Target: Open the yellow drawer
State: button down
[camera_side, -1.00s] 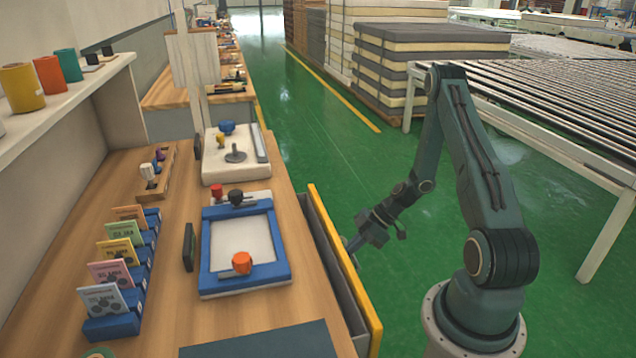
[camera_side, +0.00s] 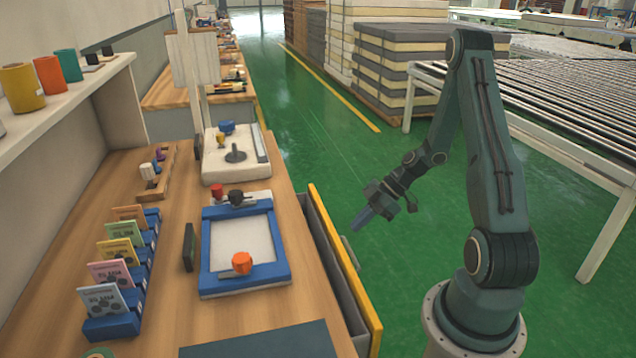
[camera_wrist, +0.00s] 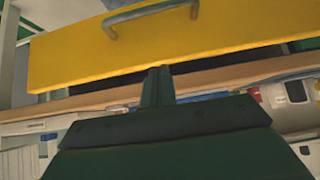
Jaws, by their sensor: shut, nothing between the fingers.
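The yellow drawer (camera_side: 345,270) in the workbench's right side is pulled part way out, with its grey inside showing between the bench edge and the yellow front. Its grey handle (camera_side: 350,252) sits on the outer face. My gripper (camera_side: 360,222) is right of the drawer front, apart from the handle, above the green floor. In the wrist view the yellow front (camera_wrist: 180,45) spans the top, with the handle (camera_wrist: 150,15) at the upper edge. My gripper's fingers (camera_wrist: 157,75) point towards the front, closed together and empty.
On the wooden bench (camera_side: 170,300) are a blue frame (camera_side: 245,285) with an orange knob, a white fixture (camera_side: 225,170) and a blue rack (camera_side: 125,320) of cards. A roller table (camera_side: 545,100) stands at the right. The green floor between is clear.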

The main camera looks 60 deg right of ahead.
jog(key=c, duration=1.5)
grip_release()
jog(key=shift+r, duration=0.15)
notch_tip(320, 180, up, 5)
jog(key=m+g+h, duration=0.4)
jog(key=m+h, duration=0.1)
jog(key=m, duration=1.3)
send_over(351, 251)
jog(key=s+d, duration=0.2)
jog(key=shift+d, duration=0.1)
jog(key=shift+s+x, duration=0.2)
jog(key=shift+x, duration=3.25)
jog(key=shift+s+x, duration=0.15)
jog(key=shift+x, duration=3.35)
grip_shut()
